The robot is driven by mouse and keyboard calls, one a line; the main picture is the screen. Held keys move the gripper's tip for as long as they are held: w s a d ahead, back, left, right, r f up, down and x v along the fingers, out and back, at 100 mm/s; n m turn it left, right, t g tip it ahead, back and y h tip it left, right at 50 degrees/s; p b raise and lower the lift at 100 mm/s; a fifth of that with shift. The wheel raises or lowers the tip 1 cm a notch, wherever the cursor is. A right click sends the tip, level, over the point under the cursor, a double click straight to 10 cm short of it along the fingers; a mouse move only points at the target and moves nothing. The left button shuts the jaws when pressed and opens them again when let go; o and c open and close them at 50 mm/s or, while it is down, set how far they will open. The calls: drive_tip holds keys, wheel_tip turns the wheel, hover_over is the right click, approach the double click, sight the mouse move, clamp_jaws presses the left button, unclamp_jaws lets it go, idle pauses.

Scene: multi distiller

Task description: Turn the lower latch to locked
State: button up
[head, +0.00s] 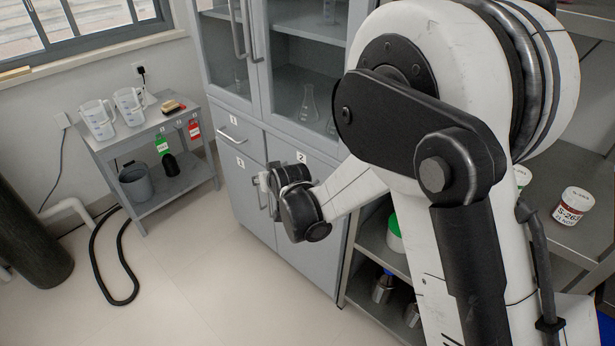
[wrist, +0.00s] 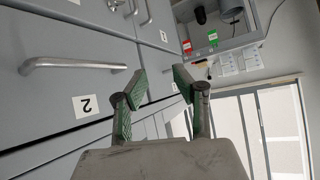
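In the head view my gripper (head: 264,188) is in front of the grey cabinet's lower doors (head: 305,210), partly hidden by my wrist. I cannot tell the exact distance between fingers and cabinet.
A black hose (head: 92,265) loops on the floor beside a dark cylinder (head: 28,240). Shelves with jars (head: 573,204) stand at right. Floor before the cabinet is clear.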

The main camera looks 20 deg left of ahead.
drive_tip(key=d+r+h, duration=0.1)
drive_tip(key=d+r, duration=0.1)
drive_tip(key=d, duration=0.4)
drive_tip(key=d+r+m+h+b, duration=0.1)
drive_tip(key=d+r, duration=0.1)
drive_tip(key=d, duration=0.5)
drive_tip(key=shift+d+r, duration=0.25)
drive_tip(key=shift+r, duration=0.15)
